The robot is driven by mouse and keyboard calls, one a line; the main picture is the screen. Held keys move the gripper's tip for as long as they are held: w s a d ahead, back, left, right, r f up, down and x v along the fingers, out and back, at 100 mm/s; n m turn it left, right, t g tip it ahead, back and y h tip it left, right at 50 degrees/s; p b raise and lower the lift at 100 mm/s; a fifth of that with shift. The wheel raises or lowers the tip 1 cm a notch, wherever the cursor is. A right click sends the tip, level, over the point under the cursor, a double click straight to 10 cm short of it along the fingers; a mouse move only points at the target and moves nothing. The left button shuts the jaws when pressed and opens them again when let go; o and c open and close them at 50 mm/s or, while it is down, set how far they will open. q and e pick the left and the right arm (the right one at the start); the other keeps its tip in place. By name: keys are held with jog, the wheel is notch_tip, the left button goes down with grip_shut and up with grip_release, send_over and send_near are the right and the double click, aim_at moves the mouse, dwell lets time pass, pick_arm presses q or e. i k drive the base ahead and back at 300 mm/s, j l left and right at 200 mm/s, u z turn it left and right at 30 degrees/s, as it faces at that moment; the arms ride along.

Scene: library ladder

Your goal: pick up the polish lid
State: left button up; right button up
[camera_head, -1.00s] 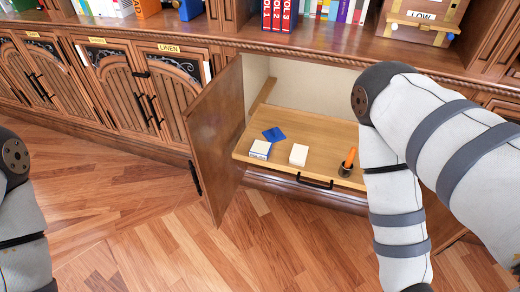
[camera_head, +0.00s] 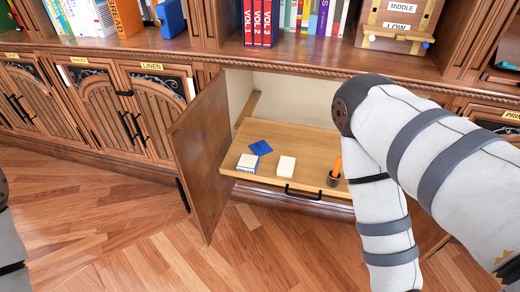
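I cannot make out a polish lid. In the head view, a wooden pull-out shelf (camera_head: 315,148) sits in the open cabinet. On it are a blue cloth (camera_head: 261,147), a white and blue box (camera_head: 247,163), a white block (camera_head: 286,166) and a dark cup (camera_head: 333,180) with an orange handle (camera_head: 338,166) standing in it. My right arm passes close to the cup and hides the shelf's right part. Its gripper is below the picture. Only a sliver of my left arm shows at the left edge, and its gripper is out of view.
The open cabinet door (camera_head: 204,155) stands out to the left of the shelf. A black handle (camera_head: 303,192) is on the shelf's front. The wooden floor (camera_head: 115,235) at left is clear.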

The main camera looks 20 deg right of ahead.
aim_at(261, 148)
jog(key=i+j+z, duration=0.65)
jog(key=i+j, duration=0.2)
jog(key=i+j+z, duration=0.25)
jog(key=j, duration=0.25)
jog(key=i+j+z, duration=0.2)
jog(key=j, duration=0.2)
jog(key=i+j+z, duration=0.2)
jog(key=j, duration=0.25)
